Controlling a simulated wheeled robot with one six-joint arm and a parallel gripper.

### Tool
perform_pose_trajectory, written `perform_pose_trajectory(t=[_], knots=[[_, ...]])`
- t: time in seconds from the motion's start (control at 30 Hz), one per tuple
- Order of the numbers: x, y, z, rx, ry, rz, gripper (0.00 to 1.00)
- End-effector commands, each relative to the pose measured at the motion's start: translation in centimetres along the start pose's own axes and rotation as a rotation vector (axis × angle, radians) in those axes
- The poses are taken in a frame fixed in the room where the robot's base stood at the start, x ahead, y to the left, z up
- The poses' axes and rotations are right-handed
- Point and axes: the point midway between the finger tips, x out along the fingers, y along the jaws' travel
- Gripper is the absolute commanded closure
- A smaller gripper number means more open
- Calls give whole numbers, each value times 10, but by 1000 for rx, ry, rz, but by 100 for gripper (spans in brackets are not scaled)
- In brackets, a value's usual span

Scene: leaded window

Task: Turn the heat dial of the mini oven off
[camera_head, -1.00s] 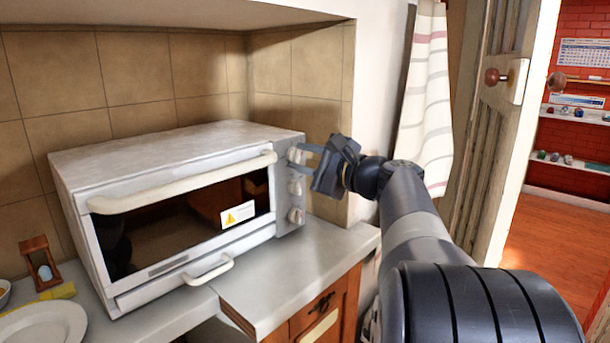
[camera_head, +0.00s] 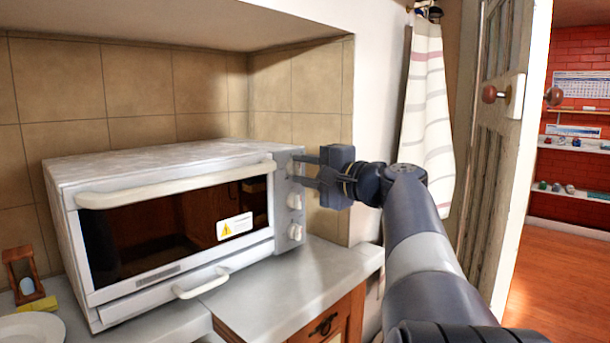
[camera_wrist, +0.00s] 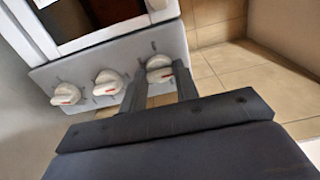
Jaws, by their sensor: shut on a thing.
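The white mini oven (camera_head: 160,160) stands on the counter with its door closed. Its control panel on the right carries three white dials in a column: the top dial, the middle dial (camera_head: 294,201) and the bottom dial (camera_head: 295,232). My gripper (camera_head: 303,170) reaches in from the right and is shut on the top dial, partly hiding it. In the wrist view, my gripper (camera_wrist: 159,78) has one finger on each side of this top dial (camera_wrist: 158,65). I cannot read which dial sets heat.
The oven's handle (camera_head: 175,186) runs along the top of its door. Tiled walls (camera_head: 290,95) stand behind and beside the oven. The grey counter (camera_head: 290,280) is clear in front of the panel. A striped curtain (camera_head: 428,110) and an open door (camera_head: 492,140) are on the right.

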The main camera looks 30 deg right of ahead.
Motion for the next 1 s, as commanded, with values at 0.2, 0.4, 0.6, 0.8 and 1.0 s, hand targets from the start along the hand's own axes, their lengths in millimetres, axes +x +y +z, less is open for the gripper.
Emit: perform_pose_trajectory(t=[0.2, 0.4, 0.6, 0.8, 1.0], knots=[[0, 1, 0, -6, -1, 3, 93], [0, 1, 0, -6, -1, 3, 69], [0, 1, 0, -6, -1, 2, 53], [0, 0, 0, -5, -1, 1, 49], [-8, 0, 0, -6, 1, 1, 49]])
